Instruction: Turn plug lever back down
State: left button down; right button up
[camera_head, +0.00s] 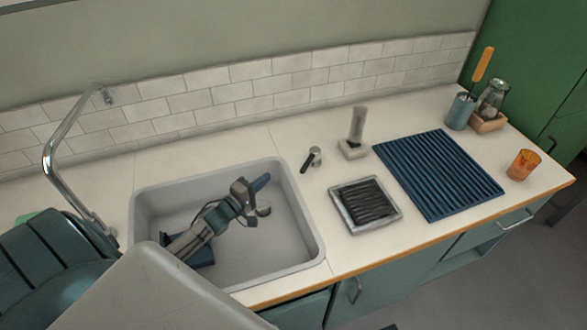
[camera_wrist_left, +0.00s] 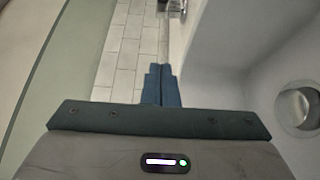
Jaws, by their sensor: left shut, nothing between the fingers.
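The plug lever (camera_head: 314,156) is a small chrome knob with a black handle, on the counter just right of the sink's back right corner. Its handle points toward the lower left in the head view. My left gripper (camera_head: 262,182) is over the sink basin (camera_head: 290,240), to the left of the lever and apart from it. Its blue fingers are together and empty, as the left wrist view also shows (camera_wrist_left: 162,85). The round metal drain shows beside the fingers in the left wrist view (camera_wrist_left: 298,107). My right gripper is out of view.
A chrome faucet (camera_head: 50,160) arches at the left. Right of the sink are a square tray with a dark ribbed insert (camera_head: 335,190), an upright brush-like block (camera_head: 352,150), a blue ribbed mat (camera_head: 435,213) and an orange cup (camera_head: 523,165). A dark blue object (camera_head: 203,252) lies in the basin.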

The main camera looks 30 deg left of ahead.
aim_at(303, 166)
pick_arm(q)
jog(key=w+d+p, duration=0.1)
jog(key=w, duration=0.2)
jog(key=w+d+p, duration=0.1)
jog(key=w+d, duration=0.1)
jog(key=w, duration=0.1)
jog(key=w+d+p, duration=0.1)
jog(key=w, duration=0.2)
jog(key=shift+w+d+r, duration=0.1)
jog(key=shift+d, duration=0.65)
jog(key=shift+d+r+p, duration=0.15)
jog(key=shift+d+p, duration=0.2)
jog(key=shift+p, duration=0.45)
jog(key=shift+d+p, duration=0.25)
jog(key=shift+p, duration=0.1)
jog(key=shift+d, duration=0.1)
jog(key=shift+f, duration=0.2)
